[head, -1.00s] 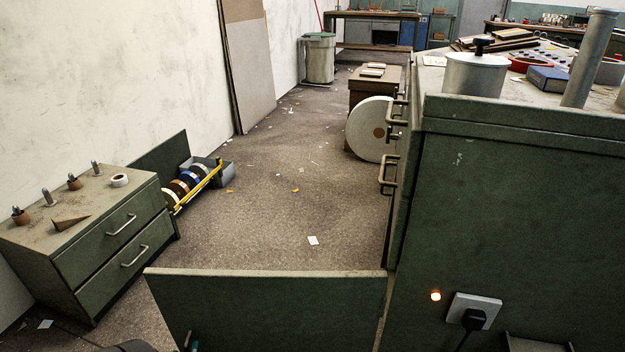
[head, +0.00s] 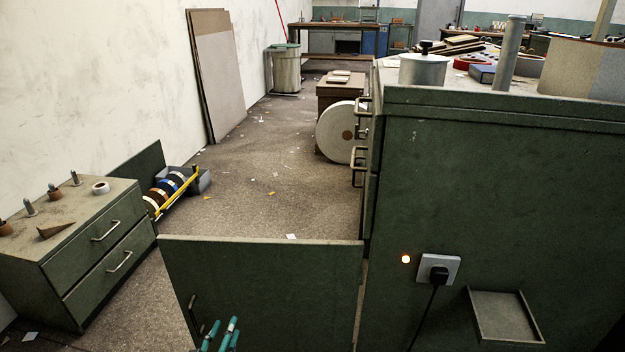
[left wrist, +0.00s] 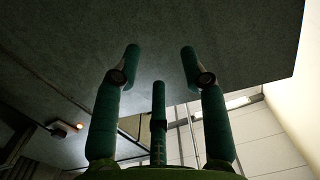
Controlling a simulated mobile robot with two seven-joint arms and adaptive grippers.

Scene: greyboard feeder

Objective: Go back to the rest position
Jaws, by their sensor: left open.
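My left gripper (head: 220,336) shows at the bottom edge of the head view, in front of a green panel (head: 265,290). Its teal fingers (left wrist: 158,85) stand apart in the left wrist view, with nothing between them. It is open and empty. A dark green surface fills the upper part of the left wrist view beyond the fingertips. My right gripper is in neither view.
A large green cabinet (head: 480,190) stands at the right, with a plugged socket (head: 438,272) and a small shelf (head: 505,317). A low drawer unit (head: 100,240) is at the left. A rack of tape rolls (head: 172,190) stands behind it. Floor is open between them.

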